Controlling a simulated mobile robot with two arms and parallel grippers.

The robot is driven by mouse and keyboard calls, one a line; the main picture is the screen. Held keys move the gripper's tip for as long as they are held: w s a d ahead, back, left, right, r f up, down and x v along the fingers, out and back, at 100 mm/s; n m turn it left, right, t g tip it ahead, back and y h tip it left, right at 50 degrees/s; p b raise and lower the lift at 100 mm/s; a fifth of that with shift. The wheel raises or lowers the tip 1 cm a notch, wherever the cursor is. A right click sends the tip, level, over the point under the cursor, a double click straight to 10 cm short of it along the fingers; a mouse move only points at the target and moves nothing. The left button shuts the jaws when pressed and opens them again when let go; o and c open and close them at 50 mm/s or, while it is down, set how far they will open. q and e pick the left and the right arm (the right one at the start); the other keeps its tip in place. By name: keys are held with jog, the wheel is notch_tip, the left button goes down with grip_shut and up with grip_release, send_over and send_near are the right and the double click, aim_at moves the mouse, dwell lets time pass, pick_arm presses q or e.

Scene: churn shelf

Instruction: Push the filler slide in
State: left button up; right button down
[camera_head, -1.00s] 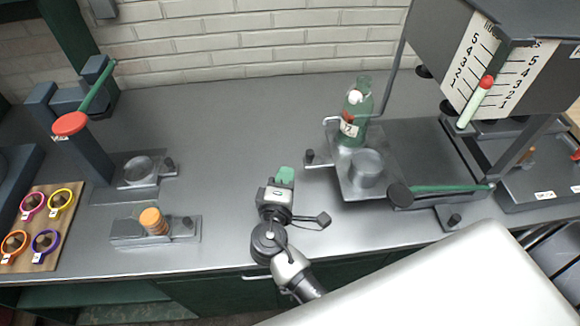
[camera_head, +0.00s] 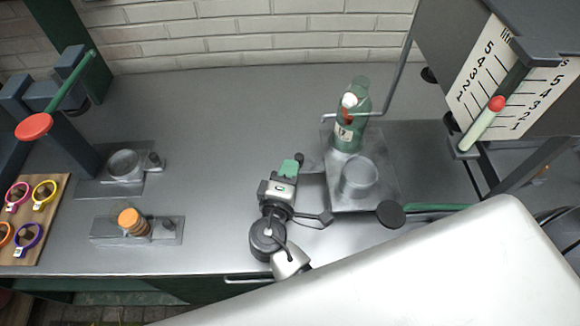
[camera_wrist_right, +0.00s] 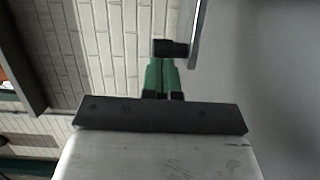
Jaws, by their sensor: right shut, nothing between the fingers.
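The filler slide (camera_head: 345,204) is a grey metal plate on the counter at right, in the head view. A green bottle (camera_head: 352,118) with a white cap and a grey metal cup (camera_head: 359,178) stand on it. My right gripper (camera_head: 291,166), with green fingers, is shut and empty at the slide's left side. In the right wrist view its fingers (camera_wrist_right: 161,78) point at a dark knob (camera_wrist_right: 170,48) beside a metal plate; contact cannot be told. In the head view the gripper largely hides this knob. My left gripper is not in view.
The filler housing with number scales (camera_head: 487,85) stands at right. A bent metal rod (camera_head: 390,75) rises beside the bottle. At left are a lever press with a red knob (camera_head: 34,127), an orange-capped fixture (camera_head: 131,220) and a board of coloured rings (camera_head: 52,225). The counter between is clear.

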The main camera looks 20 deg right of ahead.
aim_at(356, 167)
jog(key=s+d, duration=0.1)
jog(key=d, duration=0.3)
jog(key=s+d, duration=0.1)
jog(key=d, duration=0.4)
jog(key=s+d, duration=0.2)
jog(key=d, duration=0.3)
